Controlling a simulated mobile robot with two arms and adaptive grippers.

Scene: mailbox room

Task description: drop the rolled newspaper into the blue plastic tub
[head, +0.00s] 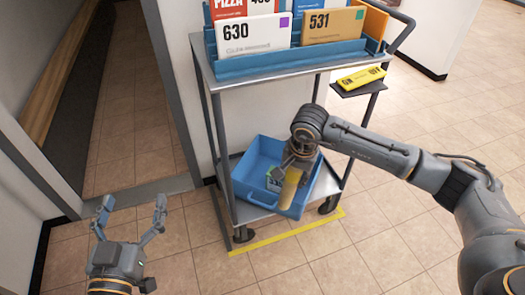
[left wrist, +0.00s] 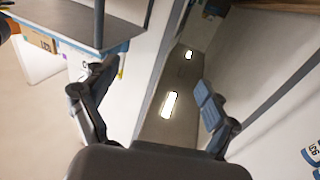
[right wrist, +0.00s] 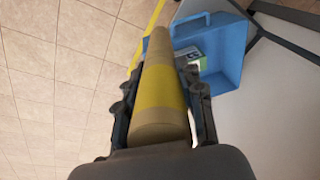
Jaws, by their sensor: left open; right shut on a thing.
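The rolled newspaper (head: 291,187) is a tan roll with a yellow band, held in my right gripper (head: 290,172). It also fills the middle of the right wrist view (right wrist: 158,90), between the two fingers. In the head view the roll overlaps the front right part of the blue plastic tub (head: 252,160), which stands on the cart's lower shelf. I cannot tell how high the roll is above the tub. A green and white item (head: 273,180) lies in the tub, partly hidden by the gripper. My left gripper (head: 130,216) is open and empty, left of the cart.
The metal cart (head: 285,65) carries a blue bin of numbered mail, including a 630 packet (head: 252,35) and a 531 packet (head: 332,25). A yellow sign (head: 361,77) sits on its right side. A yellow floor line (head: 290,232) runs in front. The tiled floor at right is clear.

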